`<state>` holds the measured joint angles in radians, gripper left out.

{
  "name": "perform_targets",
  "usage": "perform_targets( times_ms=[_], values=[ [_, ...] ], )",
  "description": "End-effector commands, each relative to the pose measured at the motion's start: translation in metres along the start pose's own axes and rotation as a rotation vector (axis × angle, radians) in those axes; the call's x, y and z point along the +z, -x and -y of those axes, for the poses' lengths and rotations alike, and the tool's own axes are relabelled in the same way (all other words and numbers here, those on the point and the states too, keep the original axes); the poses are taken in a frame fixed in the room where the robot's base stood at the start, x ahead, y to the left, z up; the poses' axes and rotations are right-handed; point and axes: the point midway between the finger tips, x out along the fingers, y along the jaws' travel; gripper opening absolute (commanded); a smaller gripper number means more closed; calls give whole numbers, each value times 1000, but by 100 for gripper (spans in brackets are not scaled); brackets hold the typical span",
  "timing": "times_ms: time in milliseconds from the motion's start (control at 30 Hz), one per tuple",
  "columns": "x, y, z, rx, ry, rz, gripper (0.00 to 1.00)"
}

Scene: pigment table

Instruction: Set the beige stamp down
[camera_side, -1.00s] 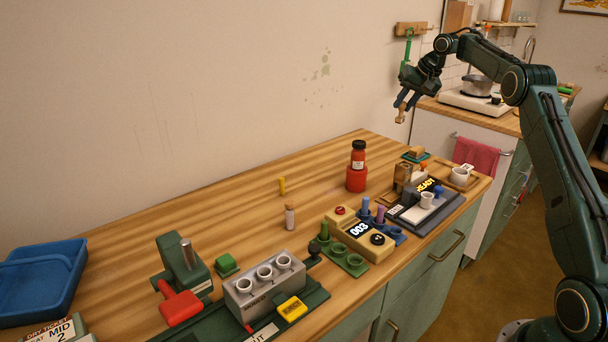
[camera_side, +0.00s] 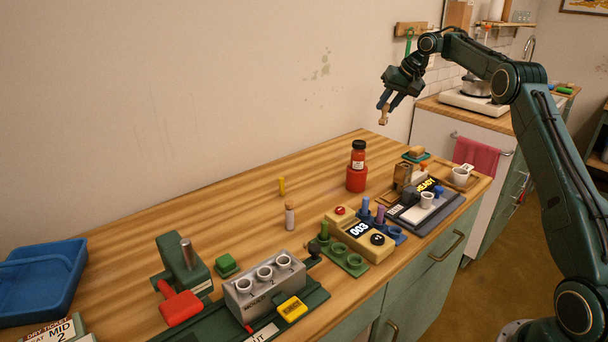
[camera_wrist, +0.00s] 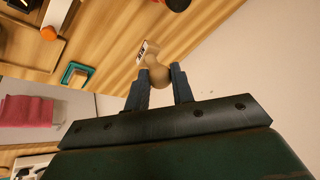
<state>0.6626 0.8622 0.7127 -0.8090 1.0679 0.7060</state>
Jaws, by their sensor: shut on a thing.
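The beige stamp (camera_side: 383,116) is held between the fingers of my gripper (camera_side: 389,103), high above the far end of the wooden table. In the wrist view the stamp (camera_wrist: 157,69) shows a rounded beige handle between the two blue-grey fingertips (camera_wrist: 160,80), with a small black-and-white label at its far end. My gripper is shut on it. The stamp hangs clear of the tabletop (camera_side: 330,170) and touches nothing else that I can see.
A green tray (camera_wrist: 77,74) lies near the table's far end. The back middle is mostly clear.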

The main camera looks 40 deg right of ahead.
Motion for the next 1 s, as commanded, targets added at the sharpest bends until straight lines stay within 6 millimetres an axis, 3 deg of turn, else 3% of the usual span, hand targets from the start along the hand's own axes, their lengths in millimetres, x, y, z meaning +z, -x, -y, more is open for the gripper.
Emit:
perform_targets(
  times_ms=[300, 500, 700, 1000],
  values=[
    [37, -21, 106, -101, 238, 86, 2],
    [63, -28, 158, -154, 362, 131, 2],
    [78, -30, 182, -183, 425, 153, 2],
    [81, -32, 185, -188, 433, 158, 2]
  ],
)
